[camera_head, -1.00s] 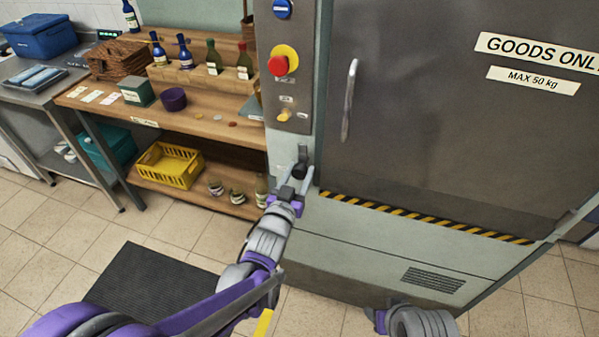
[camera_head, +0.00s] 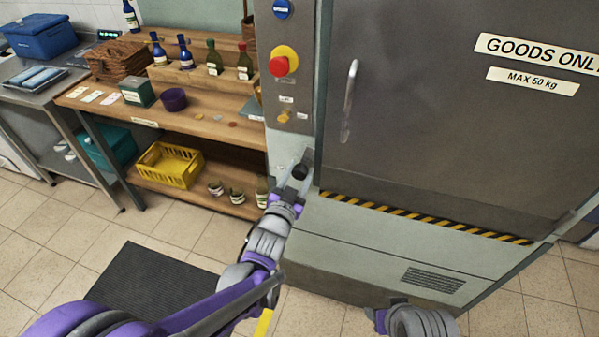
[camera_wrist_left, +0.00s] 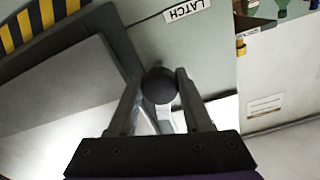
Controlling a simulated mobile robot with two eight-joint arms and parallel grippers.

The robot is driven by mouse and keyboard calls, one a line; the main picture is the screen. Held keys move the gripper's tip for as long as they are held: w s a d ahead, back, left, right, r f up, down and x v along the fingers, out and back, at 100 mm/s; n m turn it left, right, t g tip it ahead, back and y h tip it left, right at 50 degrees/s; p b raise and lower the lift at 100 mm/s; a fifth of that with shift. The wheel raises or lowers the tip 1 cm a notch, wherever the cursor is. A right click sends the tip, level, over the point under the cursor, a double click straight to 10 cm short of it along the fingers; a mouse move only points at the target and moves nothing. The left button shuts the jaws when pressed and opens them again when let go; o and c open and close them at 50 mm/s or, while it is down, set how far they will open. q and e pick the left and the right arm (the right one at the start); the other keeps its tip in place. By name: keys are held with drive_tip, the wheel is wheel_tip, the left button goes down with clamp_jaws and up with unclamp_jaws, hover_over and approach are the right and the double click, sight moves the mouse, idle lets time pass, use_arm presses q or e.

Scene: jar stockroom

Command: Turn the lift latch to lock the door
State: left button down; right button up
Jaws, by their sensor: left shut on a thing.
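The lift latch has a dark round knob (camera_head: 299,172) on the pale green frame, left of the door's lower corner. My left gripper (camera_head: 293,179) is shut on this knob, with one finger on each side. In the left wrist view the black knob (camera_wrist_left: 159,85) sits between the two fingertips, beside a LATCH label (camera_wrist_left: 187,10). The latch's lever is mostly hidden behind the knob and fingers. The grey lift door (camera_head: 450,130) looks closed. Part of my right gripper (camera_head: 378,319) shows at the bottom edge; its fingers cannot be made out.
A vertical door handle (camera_head: 349,100) stands above and right of the latch. A red stop button (camera_head: 279,66) and a yellow knob (camera_head: 284,117) are on the panel above. A wooden shelf (camera_head: 205,122) with bottles stands close on the left.

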use_arm(q)
drive_tip(key=m, duration=0.3)
drive_tip(key=shift+m, duration=0.3)
drive_tip(key=m, duration=0.3)
drive_tip(key=shift+m+p, duration=0.3)
drive_tip(key=shift+p, duration=0.1)
drive_tip(key=m, duration=0.3)
drive_tip(key=shift+r+m+p, duration=0.1)
drive_tip(key=shift+m+p, duration=0.2)
drive_tip(key=shift+m, duration=1.9)
drive_tip(key=shift+a, duration=0.1)
drive_tip(key=shift+c, duration=1.7)
unclamp_jaws()
drive_tip(key=shift+p, duration=0.3)
drive_tip(key=shift+s, duration=0.1)
